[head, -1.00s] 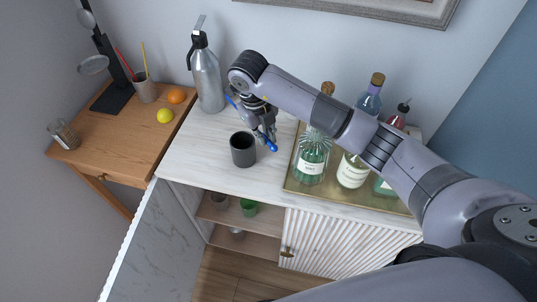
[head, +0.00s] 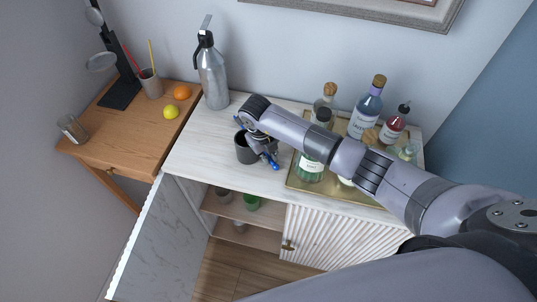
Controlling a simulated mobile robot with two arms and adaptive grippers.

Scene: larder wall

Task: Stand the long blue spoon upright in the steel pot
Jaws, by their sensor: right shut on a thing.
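The steel pot (head: 245,154) is a dark grey cylinder standing on the white cabinet top. My right gripper (head: 268,158) is at the pot's right side, shut on the blue spoon (head: 274,166). The spoon is tilted; its blue end shows below the fingers on the right, outside the pot, and a bit of blue shows at the upper left, by the pot's far rim. Its middle is hidden by my gripper. Whether the spoon touches the pot I cannot tell. My left gripper is not in view.
A brass tray (head: 297,184) with several bottles stands close on the right. A silver siphon bottle (head: 213,78) stands behind the pot. The cabinet door (head: 153,245) hangs open at the front left. The top is clear left of the pot.

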